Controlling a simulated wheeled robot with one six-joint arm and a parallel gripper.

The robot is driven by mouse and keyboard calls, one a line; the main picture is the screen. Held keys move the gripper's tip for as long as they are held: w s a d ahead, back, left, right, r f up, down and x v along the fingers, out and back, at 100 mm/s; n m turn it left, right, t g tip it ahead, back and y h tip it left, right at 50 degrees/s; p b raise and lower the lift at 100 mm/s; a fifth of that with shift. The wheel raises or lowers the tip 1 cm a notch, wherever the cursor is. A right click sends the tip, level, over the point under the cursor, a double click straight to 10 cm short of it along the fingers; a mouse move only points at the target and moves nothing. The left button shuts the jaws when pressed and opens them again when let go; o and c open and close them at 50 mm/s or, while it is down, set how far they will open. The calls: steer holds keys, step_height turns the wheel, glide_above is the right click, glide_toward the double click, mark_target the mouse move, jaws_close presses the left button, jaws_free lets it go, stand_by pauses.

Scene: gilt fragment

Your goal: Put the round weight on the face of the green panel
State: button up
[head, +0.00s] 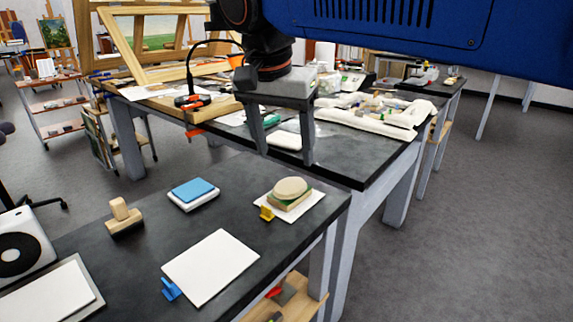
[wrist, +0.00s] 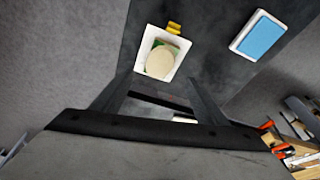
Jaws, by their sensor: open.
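The round weight (head: 291,187) is a cream disc near the right edge of the near dark table. It appears to lie on top of the green panel (head: 308,191), which shows only as thin green edges around a tan block; most of its face is hidden. In the wrist view the weight (wrist: 160,62) covers most of the panel, with a green corner (wrist: 172,42) showing. My gripper (head: 287,157) is open and empty, fingers pointing down, above and apart from the weight. In the wrist view the weight lies just beyond the fingertips (wrist: 160,78).
A white card (head: 296,212) lies under the panel, with a yellow clip (head: 267,213) at its edge. A blue-topped block (head: 193,190), a wooden block (head: 124,216), a white sheet (head: 211,266) and a blue clip (head: 170,289) stand nearby. A cluttered table (head: 345,165) is behind.

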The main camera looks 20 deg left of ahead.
steer(key=shift+v, duration=1.65)
steer(key=shift+d, duration=0.1)
steer(key=w+d+f, duration=0.1)
steer(key=d+f, duration=0.2)
steer(key=d, duration=0.6)
steer(key=w+d+f+n, duration=0.1)
steer(key=d+f, duration=0.2)
steer(key=d, duration=0.5)
steer(key=w+d+f, duration=0.2)
steer(key=d+f, duration=0.1)
steer(key=d, duration=0.6)
steer(key=s+d+f, duration=0.6)
steer(key=d+f, duration=0.3)
steer(key=s+d+f+t, duration=0.1)
steer(key=s+d+f, duration=0.6)
steer(key=d+f, duration=0.2)
steer(key=shift+d+f+n+t+y, duration=0.3)
steer(key=shift+d+n, duration=0.1)
steer(key=shift+d, duration=0.3)
